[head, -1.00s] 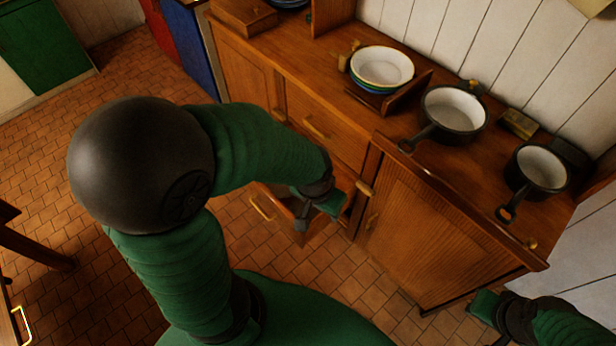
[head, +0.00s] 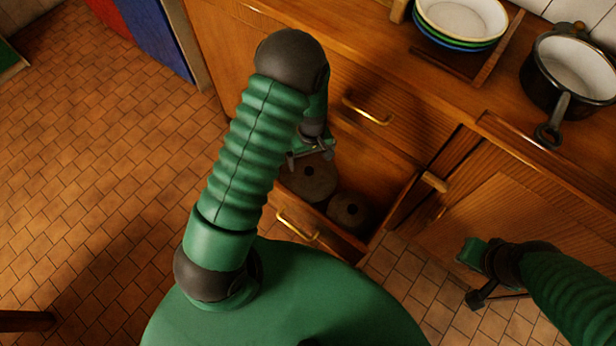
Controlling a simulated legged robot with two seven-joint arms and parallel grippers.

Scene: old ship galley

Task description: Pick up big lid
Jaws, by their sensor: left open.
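The big lid (head: 308,182) is a dark round lid with a small knob, lying in the open lower drawer. A smaller dark lid (head: 350,211) lies beside it, to the right. My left gripper (head: 308,158) is open just above the back part of the big lid and partly hides it. I cannot tell whether its fingers touch the lid. My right gripper (head: 472,274) is at the lower right, in front of the cabinet door, with its fingers apart and nothing between them.
The open drawer (head: 291,224) sits below a closed drawer with a brass handle (head: 367,110). On the counter (head: 337,44) stand stacked bowls (head: 463,18) and a dark pan (head: 571,70). The tiled floor (head: 100,170) at the left is clear.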

